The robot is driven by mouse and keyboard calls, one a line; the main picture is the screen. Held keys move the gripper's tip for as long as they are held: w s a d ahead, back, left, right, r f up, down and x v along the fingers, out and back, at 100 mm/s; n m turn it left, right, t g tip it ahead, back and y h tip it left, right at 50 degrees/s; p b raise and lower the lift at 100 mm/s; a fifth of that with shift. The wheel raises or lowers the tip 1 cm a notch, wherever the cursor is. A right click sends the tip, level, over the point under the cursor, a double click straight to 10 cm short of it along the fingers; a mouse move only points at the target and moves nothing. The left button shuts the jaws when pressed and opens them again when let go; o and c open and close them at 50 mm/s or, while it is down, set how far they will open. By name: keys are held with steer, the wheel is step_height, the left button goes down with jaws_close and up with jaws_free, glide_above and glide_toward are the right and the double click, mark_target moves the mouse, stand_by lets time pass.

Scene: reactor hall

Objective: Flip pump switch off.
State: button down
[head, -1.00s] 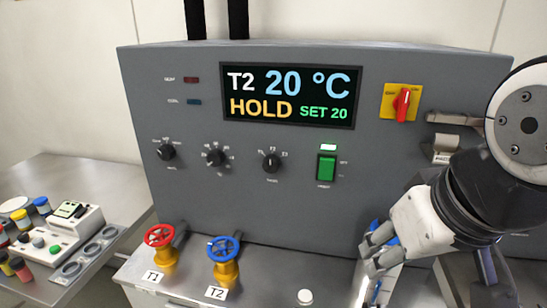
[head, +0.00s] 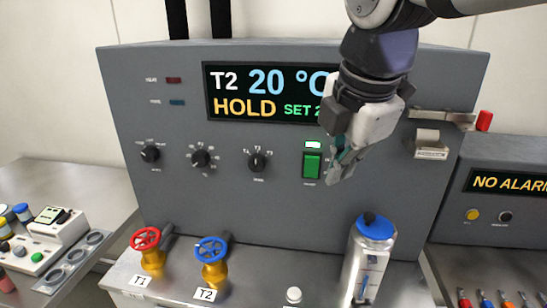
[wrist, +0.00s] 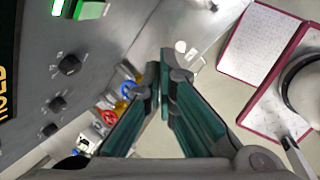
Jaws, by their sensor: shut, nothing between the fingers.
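A green rocker switch (head: 312,165) sits on the grey panel below the display, with a small lit indicator (head: 313,144) above it. Its label is too small to read. The switch also shows at the top edge of the wrist view (wrist: 91,9), beside its lit green lamp (wrist: 58,8). My gripper (head: 338,172) is shut and empty, in front of the panel just right of the switch. In the wrist view its teal fingers (wrist: 160,88) come together below and right of the switch. I cannot tell whether the fingertips touch the panel.
A blue-topped bottle (head: 370,258) stands below my gripper. Valves T1 (head: 147,243) and T2 (head: 211,252) are at lower left. Dark knobs (head: 201,158) line the panel. The display (head: 262,92) reads T2 20 °C, HOLD, partly covered by my arm. An alarm box (head: 500,190) is at right.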

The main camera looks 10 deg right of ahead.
mark_target(311, 167)
steer(key=w+a+r+n, duration=0.2)
steer(key=w+n, duration=0.4)
steer(key=n, duration=0.4)
steer(key=shift+a+n+h, duration=0.3)
steer(key=shift+n+h, duration=0.1)
steer(key=w+d+f, duration=0.2)
steer(key=w+f, duration=0.5)
steer(key=f, duration=0.2)
steer(key=shift+d, duration=0.3)
